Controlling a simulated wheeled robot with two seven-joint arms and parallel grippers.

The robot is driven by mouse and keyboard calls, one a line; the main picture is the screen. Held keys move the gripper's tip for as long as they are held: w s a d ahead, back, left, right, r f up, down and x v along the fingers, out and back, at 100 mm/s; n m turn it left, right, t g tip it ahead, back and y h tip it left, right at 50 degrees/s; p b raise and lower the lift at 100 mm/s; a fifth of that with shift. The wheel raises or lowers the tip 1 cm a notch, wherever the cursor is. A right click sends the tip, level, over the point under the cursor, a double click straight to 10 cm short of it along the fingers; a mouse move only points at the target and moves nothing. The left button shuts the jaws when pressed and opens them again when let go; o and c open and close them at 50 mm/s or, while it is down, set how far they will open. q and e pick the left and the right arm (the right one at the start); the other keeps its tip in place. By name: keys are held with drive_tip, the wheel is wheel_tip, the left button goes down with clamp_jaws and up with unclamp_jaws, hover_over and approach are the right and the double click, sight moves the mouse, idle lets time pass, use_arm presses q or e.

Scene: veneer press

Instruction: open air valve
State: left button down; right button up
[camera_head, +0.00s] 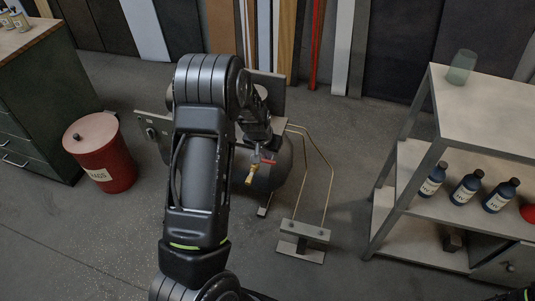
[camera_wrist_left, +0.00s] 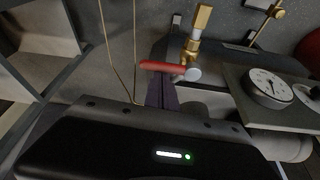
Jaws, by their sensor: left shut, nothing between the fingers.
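The air valve has a brass body (camera_head: 251,176) and a red lever (camera_head: 268,160), at the front of a dark tank (camera_head: 285,175) in the head view. In the left wrist view the brass valve body (camera_wrist_left: 199,28) is at the top, and the red lever (camera_wrist_left: 160,67) points left across the picture. My left gripper (camera_wrist_left: 163,80) is shut and empty, its fingertips right at the lever; I cannot tell if they touch it. In the head view my left arm hides part of the tank, and the fingertips are hard to make out. My right gripper is not in view.
A panel with a round gauge (camera_wrist_left: 268,84) is right of the fingers in the wrist view. Thin brass tubes (camera_head: 330,170) run down to a foot pedal (camera_head: 303,231). A red rag bin (camera_head: 100,160) stands left; a shelf (camera_head: 425,150) with bottles stands right.

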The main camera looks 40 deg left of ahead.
sight(263, 161)
use_arm(q)
drive_tip(key=shift+s+f, duration=0.1)
drive_tip(key=shift+s+d+f+m+b, duration=0.1)
drive_tip(key=shift+s+m+b, duration=0.1)
drive_tip(key=shift+m+b, duration=0.5)
drive_tip(key=m+b, duration=0.1)
drive_tip(key=b, duration=0.1)
drive_tip(key=s+m+h+b, duration=0.1)
drive_tip(key=b, duration=0.1)
drive_tip(key=m+h+b, duration=0.1)
drive_tip(key=m+b, duration=0.1)
drive_tip(key=shift+s+d+f, duration=0.15)
drive_tip(key=shift+s+d, duration=0.05)
drive_tip(key=shift+s, duration=0.2)
drive_tip(key=shift+s+m+h+b, duration=0.35)
drive_tip(key=shift+m+b, duration=0.35)
drive_tip(key=shift+m, duration=0.4)
drive_tip(key=s+m, duration=0.1)
drive_tip(key=m, duration=0.1)
drive_tip(key=s+a+m+g+h, duration=0.1)
drive_tip(key=m, duration=0.2)
drive_tip(key=s+m+g+h+b, duration=0.1)
drive_tip(key=m, duration=0.2)
drive_tip(key=shift+a+r, duration=0.35)
drive_tip(key=shift+a, duration=0.1)
